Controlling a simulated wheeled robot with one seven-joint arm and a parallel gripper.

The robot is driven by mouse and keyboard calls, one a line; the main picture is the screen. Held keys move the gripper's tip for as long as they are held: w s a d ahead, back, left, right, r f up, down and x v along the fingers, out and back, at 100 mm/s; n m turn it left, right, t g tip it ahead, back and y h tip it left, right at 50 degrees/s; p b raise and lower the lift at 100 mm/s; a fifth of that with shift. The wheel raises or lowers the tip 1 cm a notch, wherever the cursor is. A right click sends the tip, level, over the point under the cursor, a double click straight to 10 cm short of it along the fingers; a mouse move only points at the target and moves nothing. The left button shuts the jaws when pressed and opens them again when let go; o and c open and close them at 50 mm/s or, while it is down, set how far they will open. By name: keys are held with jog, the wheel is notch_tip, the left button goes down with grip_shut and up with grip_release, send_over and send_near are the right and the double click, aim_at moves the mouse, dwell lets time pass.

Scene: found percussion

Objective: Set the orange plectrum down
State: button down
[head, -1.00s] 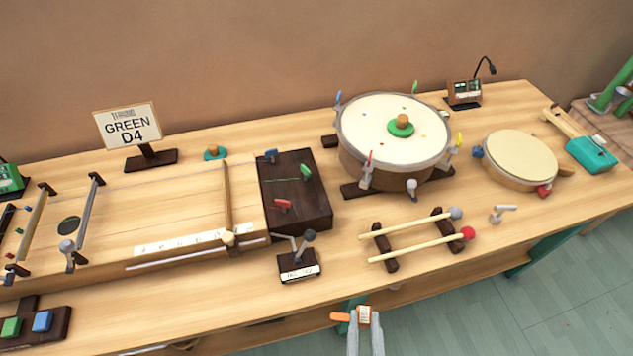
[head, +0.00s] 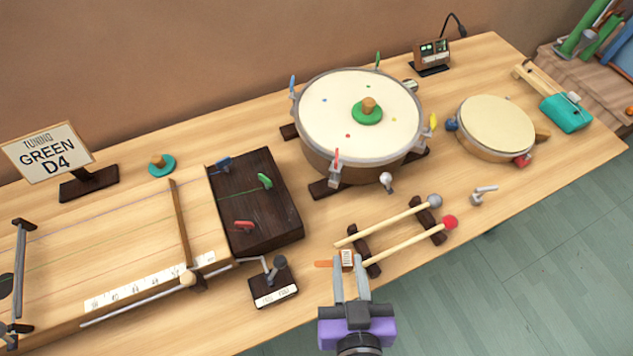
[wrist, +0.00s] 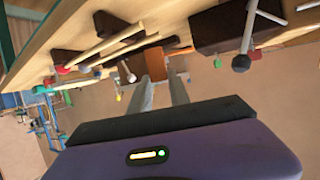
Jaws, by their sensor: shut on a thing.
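My gripper (head: 349,270) is shut on the orange plectrum (head: 324,264), whose orange end sticks out to the left of the fingertips, beside a white printed part. In the head view the plectrum overlaps the table top, just left of the mallet rest's near end. I cannot tell its height above the wood. The wrist view shows an orange-brown piece (wrist: 153,59) at the fingertips. The fingers hide part of the plectrum.
A mallet rest (head: 370,266) with two mallets stands close right of the fingertips. A small dark stand (head: 273,287) is to their left. Bare wooden table (head: 320,230) lies behind them. A large drum (head: 340,115) and a zither-like board (head: 120,260) stand farther off.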

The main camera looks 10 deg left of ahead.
jog(key=r+p+x, duration=0.1)
jog(key=x, duration=0.4)
jog(key=w+r+p+x, duration=0.1)
jog(key=x, duration=0.5)
jog(key=r+p+x, duration=0.1)
jog(key=p+x, duration=0.1)
jog(key=x, duration=0.4)
jog(key=shift+w+a+r, duration=0.15)
jog(key=shift+w+r, duration=0.15)
jog(key=shift+w, duration=0.15)
jog(key=shift+f, duration=2)
jog(key=shift+f+b, duration=0.25)
jog(key=shift+b, duration=0.1)
jog(key=c, duration=1.2)
grip_release()
jog(key=shift+r, duration=0.1)
jog(key=shift+c, duration=0.2)
jog(key=shift+r, duration=0.15)
jog(key=v, duration=1.2)
jog(key=shift+b, duration=0.45)
